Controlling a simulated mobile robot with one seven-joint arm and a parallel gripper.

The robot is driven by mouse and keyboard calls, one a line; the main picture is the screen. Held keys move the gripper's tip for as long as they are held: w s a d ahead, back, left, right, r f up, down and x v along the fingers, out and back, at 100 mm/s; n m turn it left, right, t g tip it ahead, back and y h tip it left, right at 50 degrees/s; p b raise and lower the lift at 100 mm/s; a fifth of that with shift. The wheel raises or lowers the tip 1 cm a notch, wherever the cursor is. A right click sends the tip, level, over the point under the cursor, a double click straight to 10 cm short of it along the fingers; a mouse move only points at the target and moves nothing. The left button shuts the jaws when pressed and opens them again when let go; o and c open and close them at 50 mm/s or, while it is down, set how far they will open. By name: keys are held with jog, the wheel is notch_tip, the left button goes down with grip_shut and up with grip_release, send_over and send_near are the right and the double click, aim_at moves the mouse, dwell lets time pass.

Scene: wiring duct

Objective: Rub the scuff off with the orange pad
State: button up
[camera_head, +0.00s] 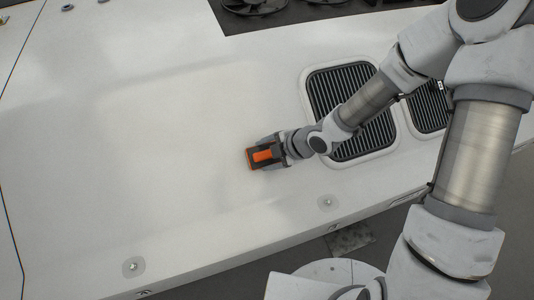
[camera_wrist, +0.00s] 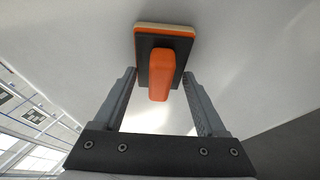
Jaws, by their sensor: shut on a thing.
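The orange pad (camera_head: 263,156) is a dark block with an orange handle and an orange edge. It sits at the white panel's surface near the middle of the head view. In the wrist view the pad (camera_wrist: 171,50) also shows a pale layer on its far side. My gripper (camera_head: 272,153) is shut on the pad, with one finger on each side of its handle in the wrist view (camera_wrist: 160,78). I cannot tell whether the pad touches the panel. I make out no distinct scuff, only faint grey shading on the panel; the surface under the pad is hidden.
The white panel (camera_head: 130,130) is broad and mostly clear to the left of the pad. Two dark slatted vents (camera_head: 330,90) lie to the right, partly behind my arm. A dark recess with fans (camera_head: 262,14) is at the top. Round fasteners (camera_head: 133,266) sit along the lower edge.

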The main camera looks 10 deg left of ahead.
aim_at(255, 158)
jog(key=shift+a, duration=0.1)
jog(key=s+a+b, duration=0.2)
jog(key=shift+a, duration=0.3)
jog(key=shift+w+r, duration=0.1)
jog(key=shift+w+d, duration=0.15)
jog(key=shift+d, duration=0.1)
jog(key=shift+w+d+p, duration=0.55)
jog(key=shift+d+p, duration=0.2)
jog(key=shift+d, duration=0.05)
jog(key=shift+w+d, duration=0.2)
jog(key=shift+d, duration=0.15)
